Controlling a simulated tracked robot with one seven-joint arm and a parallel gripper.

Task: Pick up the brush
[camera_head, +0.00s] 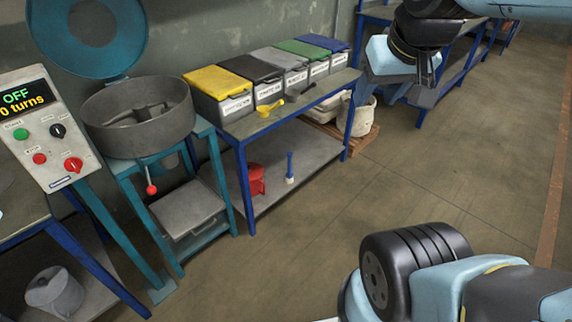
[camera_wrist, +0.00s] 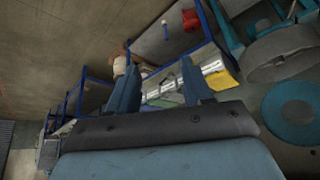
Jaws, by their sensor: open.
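The brush (camera_head: 290,168) stands upright on the lower shelf of the blue-framed table, with a blue handle on top and a pale lower end. It also shows small near the top of the wrist view (camera_wrist: 165,24). My gripper (camera_wrist: 160,82) is open, its two blue fingers apart with nothing held between them. In the head view my wrist hangs at the upper right, well away from and above the brush.
A red container (camera_head: 256,180) stands left of the brush. Above, the table carries lidded bins (camera_head: 222,92), a yellow scoop (camera_head: 269,107) and a dark scoop (camera_head: 300,92). The table's front leg (camera_head: 244,188) stands nearby. The floor (camera_head: 330,240) in front is clear.

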